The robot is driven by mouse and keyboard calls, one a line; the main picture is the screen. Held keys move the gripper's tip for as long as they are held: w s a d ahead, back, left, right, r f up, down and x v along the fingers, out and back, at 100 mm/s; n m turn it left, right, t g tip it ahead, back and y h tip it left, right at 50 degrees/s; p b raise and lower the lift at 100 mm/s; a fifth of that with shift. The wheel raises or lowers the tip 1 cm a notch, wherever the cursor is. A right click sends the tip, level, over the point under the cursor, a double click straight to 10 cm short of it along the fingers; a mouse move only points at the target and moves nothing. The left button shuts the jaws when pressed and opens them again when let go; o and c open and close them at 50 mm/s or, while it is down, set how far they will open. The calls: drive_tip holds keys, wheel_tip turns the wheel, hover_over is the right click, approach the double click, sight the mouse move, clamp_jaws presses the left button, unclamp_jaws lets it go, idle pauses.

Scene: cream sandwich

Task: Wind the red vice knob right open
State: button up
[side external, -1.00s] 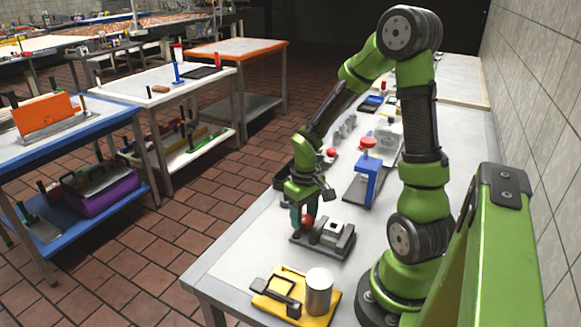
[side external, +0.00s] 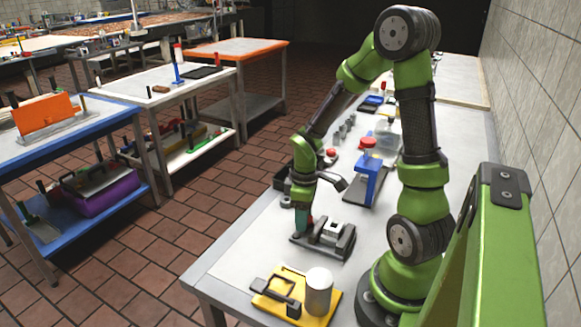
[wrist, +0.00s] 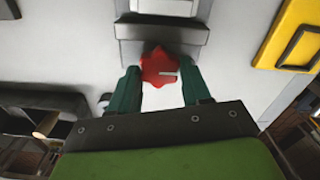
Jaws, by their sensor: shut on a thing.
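The grey vice (side external: 335,238) sits on the bench with a pale block (side external: 332,229) at its jaws. In the wrist view the red knob (wrist: 160,66) shows at the near side of the vice body (wrist: 160,30). My gripper (wrist: 160,85) has its two green fingers on either side of the knob, shut on it. In the side view my gripper (side external: 303,222) points down at the left end of the vice and hides most of the knob. The gap between the vice jaws is too small to judge.
A yellow fixture (side external: 268,302) with a grey cylinder (side external: 318,292) stands at the near end of the bench. A dark bin (side external: 283,180) lies beyond my gripper. Bare bench (side external: 225,260) lies left of the vice.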

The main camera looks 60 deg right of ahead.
drive_tip(key=shift+r, duration=0.1)
drive_tip(key=o, duration=0.8)
wheel_tip(320, 180, up, 17)
drive_tip(key=shift+f, duration=0.1)
idle(0.4)
